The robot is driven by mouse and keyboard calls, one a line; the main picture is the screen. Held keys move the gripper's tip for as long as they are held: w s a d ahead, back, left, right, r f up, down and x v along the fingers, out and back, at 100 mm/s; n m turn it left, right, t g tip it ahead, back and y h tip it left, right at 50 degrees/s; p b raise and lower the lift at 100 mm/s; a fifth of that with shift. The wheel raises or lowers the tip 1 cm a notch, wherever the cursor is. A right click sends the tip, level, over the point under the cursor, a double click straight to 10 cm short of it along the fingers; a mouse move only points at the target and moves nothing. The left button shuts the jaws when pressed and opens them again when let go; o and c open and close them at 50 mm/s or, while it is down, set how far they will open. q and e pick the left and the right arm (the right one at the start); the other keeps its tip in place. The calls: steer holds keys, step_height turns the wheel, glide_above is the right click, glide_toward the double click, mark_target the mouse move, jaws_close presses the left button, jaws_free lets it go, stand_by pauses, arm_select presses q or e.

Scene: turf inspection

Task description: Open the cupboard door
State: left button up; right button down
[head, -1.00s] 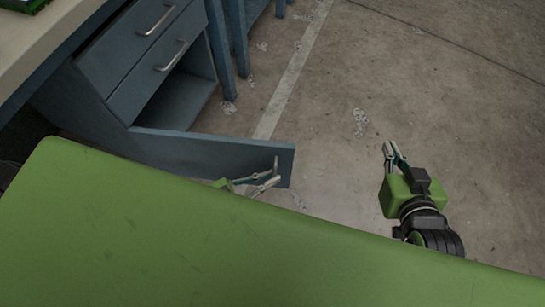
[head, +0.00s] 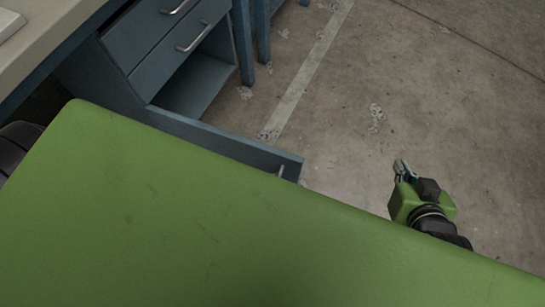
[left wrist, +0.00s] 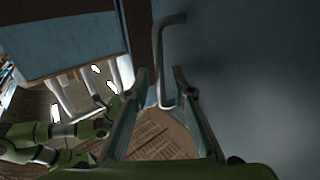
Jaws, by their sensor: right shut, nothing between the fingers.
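The cupboard door (head: 225,142) is blue-grey and stands swung out from the cupboard (head: 135,85), whose inside shows dark below the drawers. Its handle (head: 281,171) shows near the free end in the head view; my green body hides the door's lower part. In the left wrist view the door (left wrist: 265,70) fills the right side. Its bent metal handle (left wrist: 158,50) reaches between the fingers of my left gripper (left wrist: 160,75), which are apart and not closed on it. My left gripper is hidden in the head view. My right gripper (head: 400,167) is shut and empty over the floor.
Two drawers with metal handles (head: 192,40) sit above the cupboard opening, under a pale worktop (head: 45,45). Blue table legs (head: 243,45) stand behind. The concrete floor (head: 350,150) right of the door is clear.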

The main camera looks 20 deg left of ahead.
arm_select(q)
steer(key=shift+a, duration=0.1)
steer(key=v, duration=1.2)
stand_by(0.4)
